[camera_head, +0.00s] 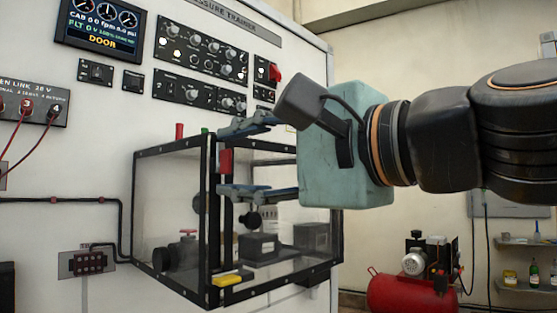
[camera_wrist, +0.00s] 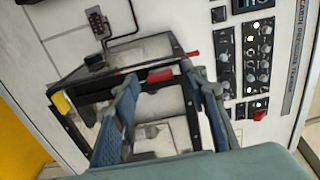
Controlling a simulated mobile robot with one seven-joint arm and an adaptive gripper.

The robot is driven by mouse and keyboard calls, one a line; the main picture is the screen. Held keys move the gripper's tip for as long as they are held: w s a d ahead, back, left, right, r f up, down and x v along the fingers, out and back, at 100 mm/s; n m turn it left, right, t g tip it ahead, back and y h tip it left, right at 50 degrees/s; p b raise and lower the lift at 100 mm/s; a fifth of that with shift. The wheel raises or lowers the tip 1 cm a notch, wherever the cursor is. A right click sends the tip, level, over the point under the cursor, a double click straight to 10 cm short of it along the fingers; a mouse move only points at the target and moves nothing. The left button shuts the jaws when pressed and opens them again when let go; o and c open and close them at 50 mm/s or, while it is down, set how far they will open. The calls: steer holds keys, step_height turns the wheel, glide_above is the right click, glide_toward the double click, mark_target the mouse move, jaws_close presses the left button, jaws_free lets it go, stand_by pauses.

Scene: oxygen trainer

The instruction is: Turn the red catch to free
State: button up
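The red catch (camera_head: 225,161) is a small upright red block on the near black corner post of a clear-walled box (camera_head: 173,287). It also shows in the wrist view (camera_wrist: 160,75), between the two fingers. My gripper (camera_head: 232,162) reaches in from the right with its blue-grey fingers apart, one above and one below the catch. In the wrist view my gripper (camera_wrist: 165,88) is open, with a gap visible on each side of the catch. I cannot tell whether the fingertips reach past the catch's face.
A yellow piece (camera_head: 232,279) sits at the box's lower front corner. A red peg (camera_head: 180,131) stands on its top edge. Switch panels (camera_head: 203,49) and a display (camera_head: 101,22) are on the wall behind. A red compressor (camera_head: 410,291) stands at lower right.

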steer(key=v, duration=1.2)
stand_by(0.3)
